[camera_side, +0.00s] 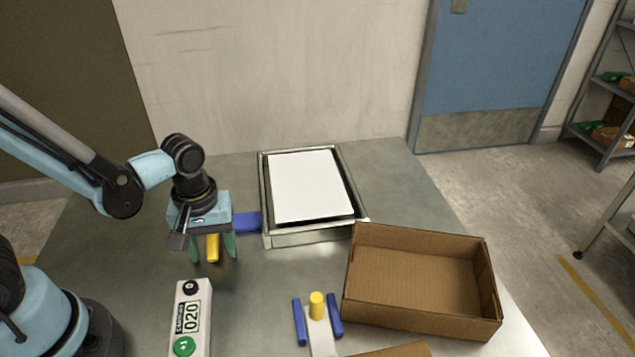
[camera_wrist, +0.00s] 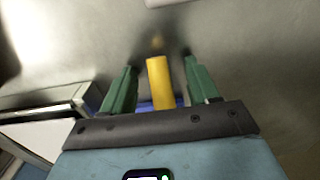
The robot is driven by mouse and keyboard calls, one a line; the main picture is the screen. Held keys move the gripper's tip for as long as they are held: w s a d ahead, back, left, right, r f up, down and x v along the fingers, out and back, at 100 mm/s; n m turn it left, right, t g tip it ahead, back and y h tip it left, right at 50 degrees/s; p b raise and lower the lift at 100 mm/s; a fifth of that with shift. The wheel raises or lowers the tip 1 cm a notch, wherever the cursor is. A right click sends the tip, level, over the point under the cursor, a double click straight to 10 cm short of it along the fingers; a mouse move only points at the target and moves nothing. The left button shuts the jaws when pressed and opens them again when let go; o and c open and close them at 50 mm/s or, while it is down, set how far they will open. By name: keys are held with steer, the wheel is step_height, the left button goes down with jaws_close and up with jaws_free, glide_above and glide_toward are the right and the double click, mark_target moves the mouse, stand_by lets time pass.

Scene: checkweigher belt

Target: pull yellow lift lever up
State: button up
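The yellow lever (camera_side: 212,247) is a short bar below my gripper, beside the blue block (camera_side: 247,222) at the left side of the framed platform. My gripper (camera_side: 212,259) points down, with its green fingers on either side of the lever. In the wrist view, the yellow lever (camera_wrist: 161,84) stands between the fingertips of my gripper (camera_wrist: 160,63). A gap shows on each side, so the gripper is open and not clamped on it. The lever's upper end is hidden in the side view.
A framed platform with a white plate (camera_side: 308,185) stands at the back. A counter box (camera_side: 192,318) reading 020 is in front. A yellow knob (camera_side: 317,305) sits between blue rails. An open cardboard box (camera_side: 420,312) stands at right. Bare table lies between them.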

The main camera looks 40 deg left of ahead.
jaws_close()
steer(key=shift+r, duration=2.85)
steer(key=o, duration=0.7)
jaws_free()
steer(key=shift+o, duration=0.2)
steer(key=shift+r, duration=0.1)
step_height(320, 180, up, 7)
